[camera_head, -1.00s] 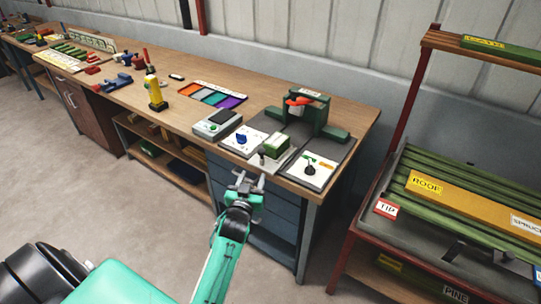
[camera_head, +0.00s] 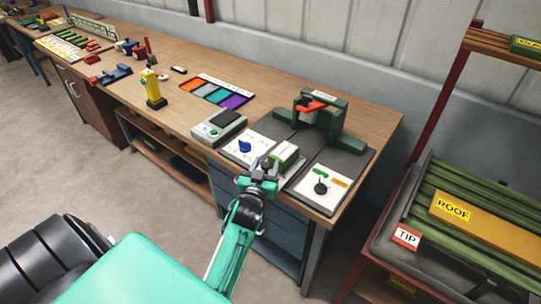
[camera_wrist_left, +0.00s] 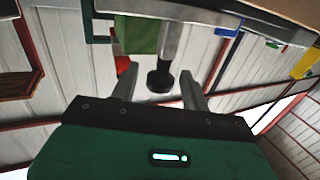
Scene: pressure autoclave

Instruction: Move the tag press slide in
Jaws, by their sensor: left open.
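The tag press (camera_head: 321,112), a green frame with an orange-red part, stands at the back of a dark base on the bench. Its slide (camera_head: 288,168) is a pale plate in front of the press, carrying a green block (camera_head: 284,151). The green block also shows in the left wrist view (camera_wrist_left: 137,34). A black knob (camera_wrist_left: 158,80) at the slide's front end shows between my left fingers, which are open and apart from it. My left gripper (camera_head: 265,166) is at the front edge of the bench; it hides the knob in the head view. My right gripper is out of view.
White panels with a blue knob (camera_head: 244,147) and a black knob (camera_head: 320,188) flank the slide. A grey device (camera_head: 218,127) stands to the left. A rack with a yellow ROOF board (camera_head: 466,214) is at the right.

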